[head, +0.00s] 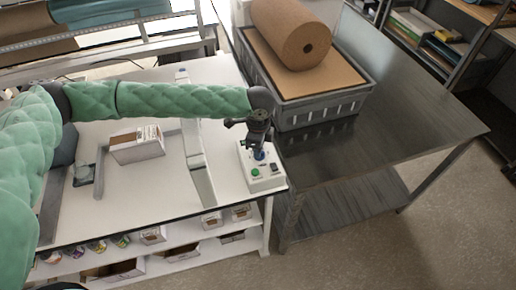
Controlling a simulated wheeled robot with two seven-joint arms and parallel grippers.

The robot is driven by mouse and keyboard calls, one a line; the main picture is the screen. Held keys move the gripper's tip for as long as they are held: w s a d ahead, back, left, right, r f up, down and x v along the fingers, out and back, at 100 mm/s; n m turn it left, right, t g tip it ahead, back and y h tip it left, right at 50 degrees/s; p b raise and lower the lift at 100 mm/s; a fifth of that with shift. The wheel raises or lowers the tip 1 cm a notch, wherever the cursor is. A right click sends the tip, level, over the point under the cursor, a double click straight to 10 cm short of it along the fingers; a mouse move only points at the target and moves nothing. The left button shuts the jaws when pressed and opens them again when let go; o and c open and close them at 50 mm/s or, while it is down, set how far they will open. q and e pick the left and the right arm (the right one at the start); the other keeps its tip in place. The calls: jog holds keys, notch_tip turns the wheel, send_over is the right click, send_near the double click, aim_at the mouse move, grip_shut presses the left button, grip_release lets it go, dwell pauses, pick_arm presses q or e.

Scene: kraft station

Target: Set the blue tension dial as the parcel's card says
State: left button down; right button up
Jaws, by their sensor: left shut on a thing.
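My left gripper (259,146) points down over the white control box (262,181) at the right edge of the white table. It is shut on the blue tension dial (259,155), which shows only in part beneath the fingers. A green button and a dark part show on the box's face below the dial. The dial's setting is too small to read. A white parcel (137,150) lies on the table to the left, with a card on top whose print I cannot read. My right gripper is not in view.
A grey crate (318,110) with a brown kraft roll (291,35) stands on the dark metal table to the right. A long pale bar (200,180) lies between parcel and control box.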

pick_arm(q)
jog(key=m+b, duration=0.1)
jog(key=m, duration=0.5)
jog(key=shift+w+d+m, duration=0.1)
jog(key=shift+w+m, duration=0.05)
jog(key=shift+m, duration=0.15)
jog(key=m, duration=0.3)
jog(key=shift+r+b, duration=0.1)
jog(key=shift+b, duration=0.25)
jog(key=shift+m, duration=0.8)
jog(key=c, duration=1.5)
grip_release()
